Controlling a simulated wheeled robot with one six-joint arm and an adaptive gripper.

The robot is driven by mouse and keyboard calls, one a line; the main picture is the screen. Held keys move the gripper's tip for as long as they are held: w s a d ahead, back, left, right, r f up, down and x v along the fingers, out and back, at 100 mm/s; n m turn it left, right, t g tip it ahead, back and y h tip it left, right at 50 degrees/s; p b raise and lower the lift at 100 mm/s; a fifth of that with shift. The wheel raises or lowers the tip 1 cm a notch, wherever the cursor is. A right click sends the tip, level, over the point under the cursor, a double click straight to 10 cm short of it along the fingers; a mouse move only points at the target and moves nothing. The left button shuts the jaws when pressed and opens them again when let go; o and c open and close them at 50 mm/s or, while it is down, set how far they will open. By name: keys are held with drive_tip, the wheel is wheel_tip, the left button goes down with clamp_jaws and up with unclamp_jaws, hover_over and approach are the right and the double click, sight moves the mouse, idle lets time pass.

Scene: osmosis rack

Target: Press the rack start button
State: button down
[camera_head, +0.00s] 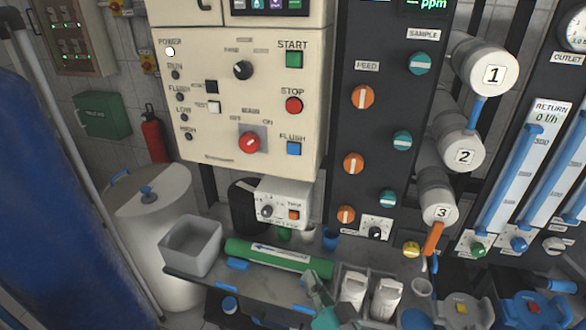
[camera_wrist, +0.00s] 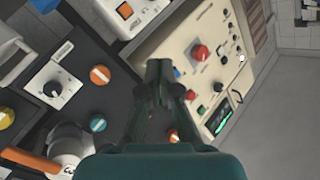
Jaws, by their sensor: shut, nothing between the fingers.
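In the wrist view the start button (camera_wrist: 202,110) is a small green spot to the right of my gripper. My gripper (camera_wrist: 158,66) is shut and empty, with its fingertips in front of the panel's edge in that picture. In the head view my gripper (camera_head: 311,281) appears low, well below the start button and apart from it. The red stop button (camera_head: 293,105) and blue flush button (camera_head: 293,148) sit below start.
A red main switch (camera_head: 250,142) is left of the flush button. A dark panel with orange and teal knobs (camera_head: 362,97) stands to the right, beside numbered white cylinders (camera_head: 493,75). A grey bin (camera_head: 191,246) and green tube (camera_head: 278,258) lie on the shelf below.

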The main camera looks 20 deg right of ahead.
sight(291, 65)
drive_tip(key=w+a+r+m+t+y, duration=0.1)
drive_tip(key=w+r, duration=0.5)
drive_tip(key=r, duration=0.3)
drive_tip(key=w+r+m+t, duration=0.1)
drive_tip(key=w+r, duration=0.5)
drive_tip(key=r, duration=0.3)
wheel_tip(291, 65, up, 20)
drive_tip(key=w+a+m+y, duration=0.1)
drive_tip(key=w+m, duration=0.1)
drive_tip(key=shift+w+t, duration=0.3)
drive_tip(key=shift+w, duration=0.05)
drive_tip(key=shift+w, duration=0.1)
drive_tip(key=shift+w+d, duration=0.8)
drive_tip(key=shift+w, duration=0.35)
drive_tip(key=shift+w+d, duration=0.85)
drive_tip(key=shift+w, duration=0.3)
drive_tip(key=shift+w+d, duration=0.8)
drive_tip(key=shift+w, duration=0.35)
drive_tip(key=shift+w+f, duration=0.1)
drive_tip(key=shift+w+d, duration=0.25)
